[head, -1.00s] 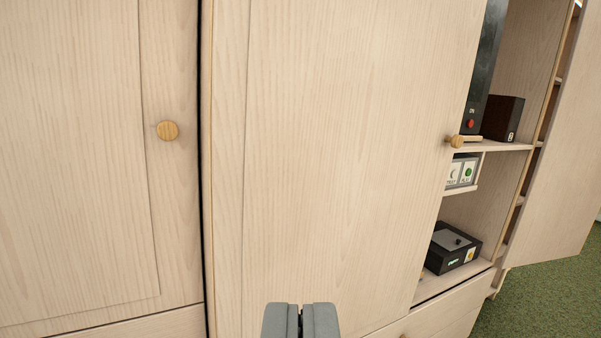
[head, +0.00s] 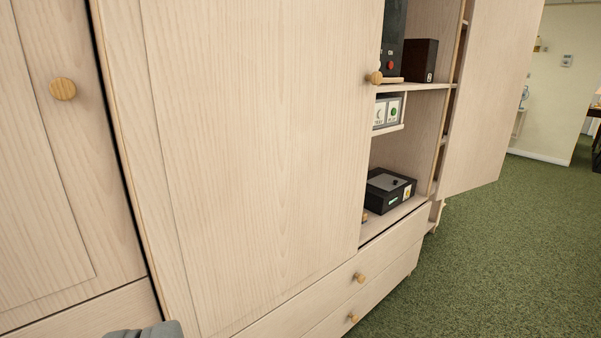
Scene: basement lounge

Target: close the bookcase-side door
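A pale wood cabinet stands in front of me with its right-hand section open. Its right door (head: 492,95) stands swung out to the right, beside narrow shelves (head: 453,100) that look like part of a bookcase. The middle door (head: 250,150) covers the section left of the opening; its round knob (head: 374,78) is at its right edge. I cannot tell whether it is fully shut. My gripper (head: 144,331) shows only at the bottom left edge. Its grey fingers look together and empty, well left of the open door and apart from it.
Inside the opening are a black box (head: 389,190), a white panel with buttons (head: 387,112) and a dark brown box (head: 418,60). Drawers with knobs (head: 359,278) lie below. A left door with a knob (head: 63,89) is at the far left. Green carpet (head: 500,270) is free at right.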

